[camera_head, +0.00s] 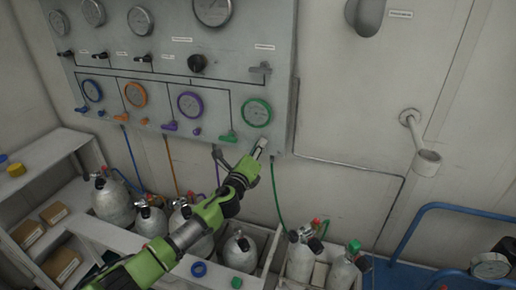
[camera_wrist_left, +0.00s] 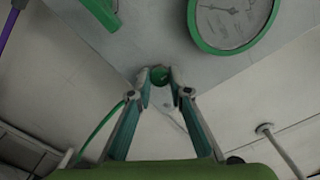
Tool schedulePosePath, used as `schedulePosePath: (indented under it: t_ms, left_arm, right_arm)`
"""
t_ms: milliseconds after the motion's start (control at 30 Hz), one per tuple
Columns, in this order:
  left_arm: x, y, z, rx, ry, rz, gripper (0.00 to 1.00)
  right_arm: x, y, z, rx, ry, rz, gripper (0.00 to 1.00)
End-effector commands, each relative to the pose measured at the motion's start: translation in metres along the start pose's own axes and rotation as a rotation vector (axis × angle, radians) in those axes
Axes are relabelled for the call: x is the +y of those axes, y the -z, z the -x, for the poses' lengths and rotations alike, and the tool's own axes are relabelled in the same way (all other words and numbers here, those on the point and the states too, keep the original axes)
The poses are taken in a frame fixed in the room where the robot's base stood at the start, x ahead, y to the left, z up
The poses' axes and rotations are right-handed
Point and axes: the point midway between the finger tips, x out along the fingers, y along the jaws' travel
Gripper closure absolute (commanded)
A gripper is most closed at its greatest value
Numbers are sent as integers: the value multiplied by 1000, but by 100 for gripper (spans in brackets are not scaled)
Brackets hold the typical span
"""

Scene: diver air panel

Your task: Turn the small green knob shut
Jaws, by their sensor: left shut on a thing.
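The small green knob (camera_wrist_left: 160,75) shows in the left wrist view on the lower part of the panel, below the green-rimmed gauge (camera_wrist_left: 232,22). My left gripper (camera_wrist_left: 160,82) is shut on it, with one fingertip on each side. In the head view, my left gripper (camera_head: 259,148) reaches the panel's lower edge, just below the green gauge (camera_head: 257,112), and hides the knob. A green lever handle (camera_head: 228,137) is left of the gripper; it also shows in the left wrist view (camera_wrist_left: 101,14). My right gripper is not in view.
The grey panel (camera_head: 235,60) carries several gauges, a black knob (camera_head: 197,63) and blue, orange and purple handles. A green hose (camera_head: 276,195) hangs below. Gas cylinders (camera_head: 115,200) stand in white racks below. A blue rail (camera_head: 440,210) is at right.

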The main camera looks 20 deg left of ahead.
Motion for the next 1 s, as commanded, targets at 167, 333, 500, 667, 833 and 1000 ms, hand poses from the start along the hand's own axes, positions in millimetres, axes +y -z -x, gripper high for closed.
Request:
schedulePosePath:
  t_ms: [167,333,500,667,833,1000]
  left_arm:
    - [1,1,0,2,-1,-1,65]
    - [0,1,0,1,-1,0,65]
    - [1,0,2,1,0,0,65]
    - [1,1,17,1,0,-2,65]
    - [2,1,48,3,0,-1,65]
    - [2,1,82,3,-2,-1,65]
  right_arm:
    - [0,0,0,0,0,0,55]
    - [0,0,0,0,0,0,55]
    - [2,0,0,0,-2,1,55]
    - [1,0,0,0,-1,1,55]
    - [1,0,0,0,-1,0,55]
    - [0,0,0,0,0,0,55]
